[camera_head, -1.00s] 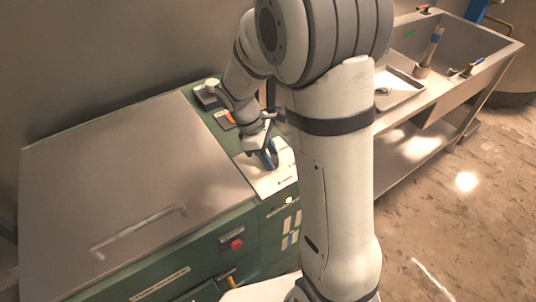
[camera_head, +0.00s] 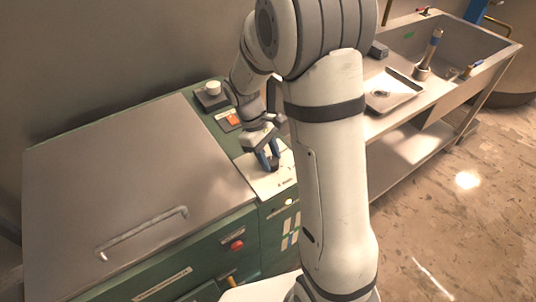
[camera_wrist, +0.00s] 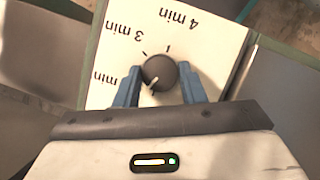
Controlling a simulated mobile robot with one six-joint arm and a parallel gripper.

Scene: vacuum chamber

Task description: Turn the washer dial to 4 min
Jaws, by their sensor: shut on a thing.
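The washer dial (camera_wrist: 159,72) is a round dark knob on a white panel (camera_wrist: 120,62). In the wrist view its light pointer line is on the lower-left side, away from the upside-down "4 min" and "3 min" labels. A partly hidden "min" label is at the left. My gripper (camera_wrist: 160,88) has one blue finger on each side of the dial and is shut on it. In the head view my gripper (camera_head: 268,161) is at the white panel (camera_head: 257,184), and its fingers largely hide the dial.
The green washer (camera_head: 205,250) has a large metal lid with a handle (camera_head: 142,232) left of the panel. A pale knob (camera_head: 213,88) and an orange label (camera_head: 229,120) are behind my gripper. A sink bench with a tray (camera_head: 394,95) stands at the right.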

